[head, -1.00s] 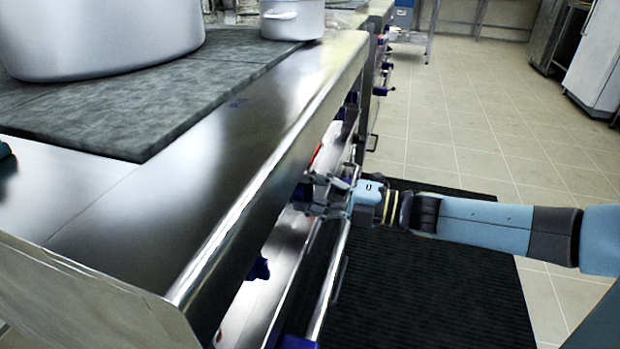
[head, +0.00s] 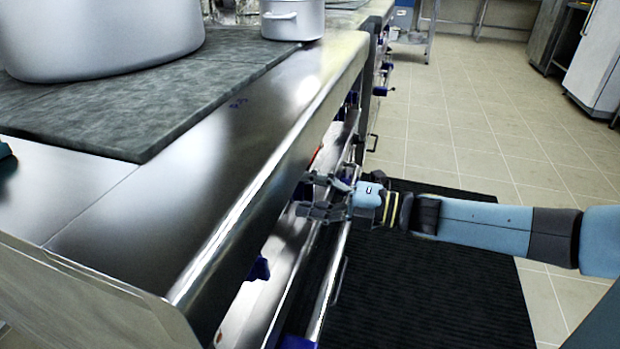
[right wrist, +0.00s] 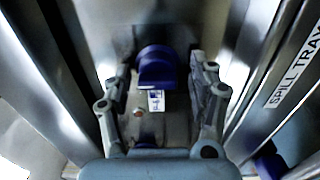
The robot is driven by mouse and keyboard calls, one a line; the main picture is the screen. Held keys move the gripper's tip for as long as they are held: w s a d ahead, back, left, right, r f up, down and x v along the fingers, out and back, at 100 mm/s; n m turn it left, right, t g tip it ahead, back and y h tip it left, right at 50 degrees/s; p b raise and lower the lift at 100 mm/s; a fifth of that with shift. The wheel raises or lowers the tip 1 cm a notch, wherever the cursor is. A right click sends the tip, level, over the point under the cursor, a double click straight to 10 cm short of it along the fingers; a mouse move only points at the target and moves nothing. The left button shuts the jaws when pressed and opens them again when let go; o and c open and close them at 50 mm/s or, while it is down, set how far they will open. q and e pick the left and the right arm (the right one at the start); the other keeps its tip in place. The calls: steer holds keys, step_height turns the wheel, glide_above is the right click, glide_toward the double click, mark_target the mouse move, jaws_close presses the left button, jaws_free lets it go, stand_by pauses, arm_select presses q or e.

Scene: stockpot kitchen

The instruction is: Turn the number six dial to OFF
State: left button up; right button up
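A blue dial (right wrist: 156,68) sits on the metal front panel in the right wrist view, with a small white label (right wrist: 156,100) just below it. The label is too small to read, so I cannot tell the dial's number or setting. My right gripper (right wrist: 163,88) has its fingers spread, one on each side of the dial, with visible gaps to it. In the head view the right gripper (head: 318,196) reaches under the counter's front edge, and the dial there is hidden. Another blue dial (head: 258,269) shows nearer along the front.
A metal rail (head: 335,268) runs along the stove front, below the overhanging steel counter edge (head: 262,205). A strip marked SPILL TRAY (right wrist: 296,68) lies right of the gripper. Large pots (head: 100,35) stand on the dark cooktop. The floor mat (head: 430,290) is clear.

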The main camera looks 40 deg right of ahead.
steer(key=shift+s, duration=0.1)
steer(key=v, duration=1.2)
